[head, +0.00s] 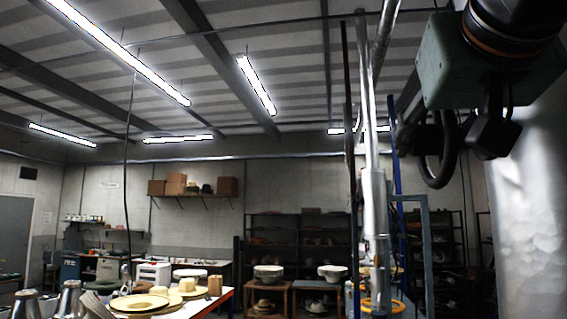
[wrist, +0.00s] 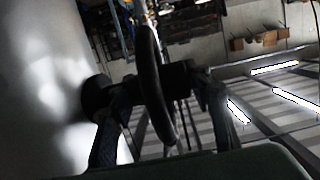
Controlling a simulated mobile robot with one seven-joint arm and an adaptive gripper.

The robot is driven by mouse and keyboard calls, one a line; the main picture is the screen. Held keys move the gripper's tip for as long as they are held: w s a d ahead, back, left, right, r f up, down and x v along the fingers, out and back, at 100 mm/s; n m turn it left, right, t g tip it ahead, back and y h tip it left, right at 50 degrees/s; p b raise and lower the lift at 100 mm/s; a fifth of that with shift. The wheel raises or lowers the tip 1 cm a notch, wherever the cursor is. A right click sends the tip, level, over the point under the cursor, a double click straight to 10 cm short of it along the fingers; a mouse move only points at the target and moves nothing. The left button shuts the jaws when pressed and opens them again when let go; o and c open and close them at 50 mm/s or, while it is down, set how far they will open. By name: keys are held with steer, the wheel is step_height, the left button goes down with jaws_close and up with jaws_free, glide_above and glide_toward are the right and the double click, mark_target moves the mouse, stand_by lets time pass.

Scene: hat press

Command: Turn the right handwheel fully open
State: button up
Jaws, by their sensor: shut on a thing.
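A dark handwheel (head: 437,181) shows at the upper right of the head view, beside a pale metal cylinder. In the wrist view the handwheel (wrist: 150,80) is nearly edge-on, its black rim running between the fingers. My gripper (head: 455,138) has a green body above the wheel in the head view, with dark fingers around it. In the wrist view my gripper (wrist: 155,105) has one finger on each side of the rim and is shut on the wheel. The fingers and wheel are dark, so the exact contact and the wheel's turn angle are hard to see.
The pale cylinder (head: 529,210) stands close on the right. A vertical metal pipe (head: 374,205) rises left of the wheel, with a yellow ring (head: 381,306) low on it. A table with hats (head: 140,303) and shelves (head: 295,240) stand farther back.

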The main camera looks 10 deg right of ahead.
steer(key=shift+g+y, duration=0.3)
steer(key=shift+g, duration=1.6)
steer(key=o, duration=1.2)
steer(key=shift+s+t, duration=0.1)
steer(key=shift+t, duration=0.5)
steer(key=shift+t, duration=0.6)
